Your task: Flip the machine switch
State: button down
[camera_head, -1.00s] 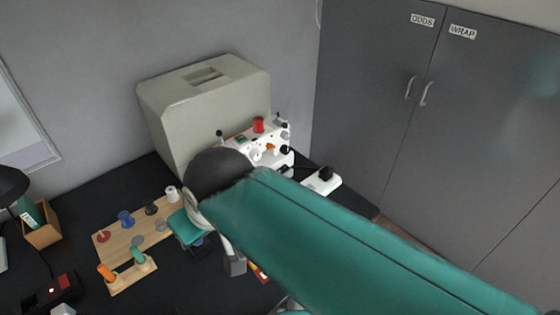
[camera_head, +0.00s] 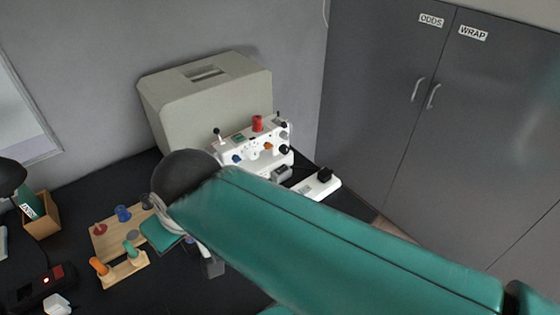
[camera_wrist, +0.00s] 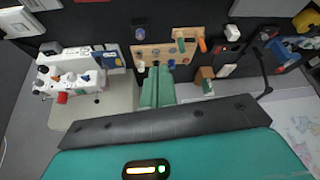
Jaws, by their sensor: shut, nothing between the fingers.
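The white sewing machine (camera_head: 262,152) stands on the dark desk in front of a beige case. It carries a red spool, small levers with dark tips, and blue, orange and black knobs. I cannot tell which part is its switch. The machine also shows at the left of the wrist view (camera_wrist: 72,75). My gripper (camera_wrist: 157,72) is shut and empty, over the desk beside the wooden spool board and apart from the machine. In the head view, my gripper (camera_head: 162,236) is left of the machine, partly hidden by my arm.
The beige case (camera_head: 205,95) stands behind the machine. A white pedal-like piece (camera_head: 318,187) lies at its right. The spool board (camera_head: 108,240) and a black box with a red light (camera_head: 44,284) are at the left. Grey cupboards (camera_head: 425,110) stand at the right.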

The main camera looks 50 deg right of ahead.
jog(key=w+d+g+h, duration=0.1)
jog(key=w+d, duration=0.8)
jog(key=m+g, duration=0.1)
jog(key=m, duration=0.2)
send_over(284, 166)
jog(key=s+a, duration=0.2)
jog(key=s, duration=0.2)
notch_tip(284, 166, down, 15)
jog(key=shift+w, duration=0.25)
jog(key=x, duration=0.4)
jog(key=s+x, duration=0.1)
jog(key=x, duration=0.8)
jog(key=shift+s+d+f, duration=0.15)
jog(key=shift+s+f, duration=0.05)
jog(key=shift+f, duration=0.35)
